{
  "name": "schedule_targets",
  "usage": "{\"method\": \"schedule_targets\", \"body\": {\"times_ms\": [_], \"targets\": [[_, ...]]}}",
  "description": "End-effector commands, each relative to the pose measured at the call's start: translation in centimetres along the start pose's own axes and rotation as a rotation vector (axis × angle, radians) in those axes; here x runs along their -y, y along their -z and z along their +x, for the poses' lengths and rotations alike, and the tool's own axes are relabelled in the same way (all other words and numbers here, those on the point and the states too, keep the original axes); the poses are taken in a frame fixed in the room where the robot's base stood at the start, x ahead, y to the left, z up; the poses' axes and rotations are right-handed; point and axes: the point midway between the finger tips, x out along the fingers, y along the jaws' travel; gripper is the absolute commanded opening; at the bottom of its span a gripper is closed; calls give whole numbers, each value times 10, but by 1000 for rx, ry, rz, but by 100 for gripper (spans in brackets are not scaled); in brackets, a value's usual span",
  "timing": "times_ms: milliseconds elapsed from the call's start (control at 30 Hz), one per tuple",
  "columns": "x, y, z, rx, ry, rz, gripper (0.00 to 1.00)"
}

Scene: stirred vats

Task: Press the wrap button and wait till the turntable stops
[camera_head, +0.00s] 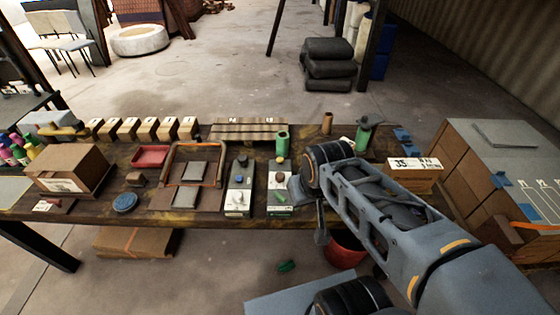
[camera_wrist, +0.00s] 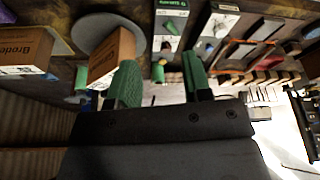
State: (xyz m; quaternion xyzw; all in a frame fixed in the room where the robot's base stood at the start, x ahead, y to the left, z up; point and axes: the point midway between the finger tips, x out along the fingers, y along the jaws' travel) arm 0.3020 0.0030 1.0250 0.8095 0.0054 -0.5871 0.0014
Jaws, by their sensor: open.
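In the wrist view, the turntable (camera_wrist: 82,36) is a grey disc carrying a brown carton (camera_wrist: 113,52). Beside it is a pale control panel (camera_wrist: 170,14) with a green label and a green control. I cannot read which one is the wrap button. My gripper (camera_wrist: 161,80) is open and empty, its green fingers apart. It appears above the table, with the panel beyond its fingers. In the head view my arm hides the turntable and most of the gripper.
A second panel (camera_head: 238,205) with black, blue and white controls stands left of the first. A green cylinder (camera_head: 282,143) stands behind the panels. A carton (camera_head: 75,168), red tray (camera_head: 150,157) and wooden blocks (camera_head: 147,129) are further left. A labelled box (camera_head: 415,176) is at right.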

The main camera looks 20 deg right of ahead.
Motion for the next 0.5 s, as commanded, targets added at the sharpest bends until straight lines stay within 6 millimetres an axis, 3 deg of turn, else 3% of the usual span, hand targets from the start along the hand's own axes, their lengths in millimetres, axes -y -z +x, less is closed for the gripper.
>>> {"method": "schedule_targets", "body": {"times_ms": [67, 500], "targets": [[0, 0, 0, 0, 0, 0, 43], [0, 0, 0, 0, 0, 0, 1]]}}
